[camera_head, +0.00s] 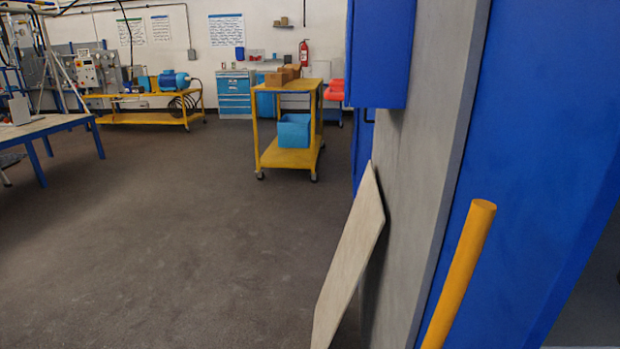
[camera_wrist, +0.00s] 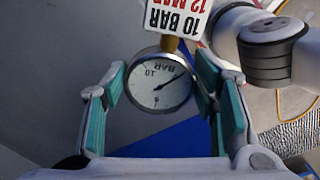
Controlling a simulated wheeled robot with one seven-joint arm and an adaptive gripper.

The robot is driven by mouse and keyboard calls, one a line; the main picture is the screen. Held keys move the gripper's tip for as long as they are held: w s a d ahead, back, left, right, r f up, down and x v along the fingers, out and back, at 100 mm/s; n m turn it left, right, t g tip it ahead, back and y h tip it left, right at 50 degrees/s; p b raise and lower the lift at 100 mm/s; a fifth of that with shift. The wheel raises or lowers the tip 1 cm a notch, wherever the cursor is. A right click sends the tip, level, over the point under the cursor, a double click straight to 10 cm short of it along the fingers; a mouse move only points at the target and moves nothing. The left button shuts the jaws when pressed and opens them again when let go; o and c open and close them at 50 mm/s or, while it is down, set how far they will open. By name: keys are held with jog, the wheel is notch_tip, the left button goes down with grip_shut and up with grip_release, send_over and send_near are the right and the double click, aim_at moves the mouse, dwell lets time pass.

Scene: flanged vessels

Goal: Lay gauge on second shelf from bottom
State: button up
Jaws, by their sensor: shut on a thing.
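The gauge (camera_wrist: 158,84) is a round white dial with a dark rim and needle, seen upside down in the wrist view. A brass stem joins its top edge in the picture, and a white tag reading 10 BAR (camera_wrist: 178,16) shows just above. My gripper (camera_wrist: 160,76) has its teal-padded fingers on either side of the gauge and is shut on it. My gripper and the gauge do not show in the head view. I cannot make out a shelf unit with several levels in either view.
A yellow two-level cart (camera_head: 267,155) holds a blue bin (camera_head: 294,131) and cardboard boxes. At right are a leaning board (camera_head: 350,260), a grey panel (camera_head: 425,150), a blue panel (camera_head: 545,130) and a yellow post (camera_head: 460,272). A workbench (camera_head: 45,126) stands left. The middle floor is clear.

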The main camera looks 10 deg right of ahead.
jog(key=b, duration=0.2)
send_over(605, 263)
jog(key=shift+f, duration=0.65)
jog(key=shift+w+f+b, duration=0.1)
jog(key=shift+f+b, duration=0.45)
jog(key=shift+f, duration=1.2)
jog(key=shift+f, duration=0.15)
jog(key=o, duration=1.4)
notch_tip(605, 263, up, 8)
jog(key=p, duration=0.2)
jog(key=shift+p, duration=0.4)
